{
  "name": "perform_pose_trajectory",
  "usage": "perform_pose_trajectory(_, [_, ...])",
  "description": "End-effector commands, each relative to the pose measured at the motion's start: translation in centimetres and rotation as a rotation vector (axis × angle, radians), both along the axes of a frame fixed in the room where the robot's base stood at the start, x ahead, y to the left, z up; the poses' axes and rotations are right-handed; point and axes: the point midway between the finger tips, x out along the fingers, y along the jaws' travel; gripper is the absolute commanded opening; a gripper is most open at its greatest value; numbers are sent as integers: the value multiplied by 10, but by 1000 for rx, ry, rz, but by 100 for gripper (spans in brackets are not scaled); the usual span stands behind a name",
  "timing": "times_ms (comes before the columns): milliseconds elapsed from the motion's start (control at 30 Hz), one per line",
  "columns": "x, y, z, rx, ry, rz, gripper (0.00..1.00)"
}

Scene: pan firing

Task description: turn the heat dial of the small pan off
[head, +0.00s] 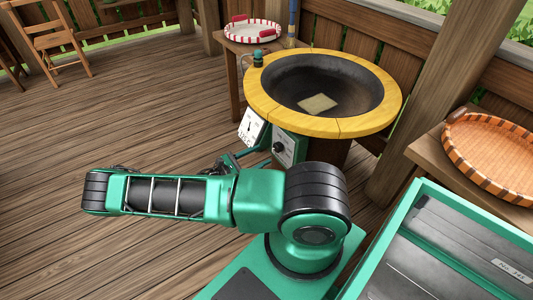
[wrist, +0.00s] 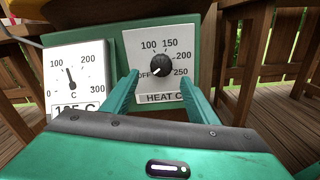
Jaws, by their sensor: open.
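The black heat dial (wrist: 161,66) sits on a white plate (wrist: 132,42) marked OFF, 100, 150, 200 and 250. Its pale mark seems to point lower left, near OFF. In the head view the dial (head: 279,147) is on the green box below the small pan, which has a yellow rim (head: 262,101). My gripper (wrist: 160,78) is open and empty, one finger to each side of the dial and slightly below it in the picture. Whether the fingers touch the plate is not clear. In the head view my gripper (head: 250,152) is partly hidden by my arm.
A white gauge (wrist: 77,77) stands left of the dial, its needle near 100. A flat tan piece (head: 317,103) lies in the pan. A red-and-white tray (head: 253,38) is behind, an orange basket (head: 515,152) at right. Wooden floor (head: 130,100) is free at left.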

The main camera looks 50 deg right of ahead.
Motion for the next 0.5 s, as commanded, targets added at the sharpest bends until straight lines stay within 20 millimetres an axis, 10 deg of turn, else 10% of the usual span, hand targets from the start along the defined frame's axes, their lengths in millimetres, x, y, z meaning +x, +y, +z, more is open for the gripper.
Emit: perform_pose_trajectory(500, [11,42,0,0,-1,1,53])
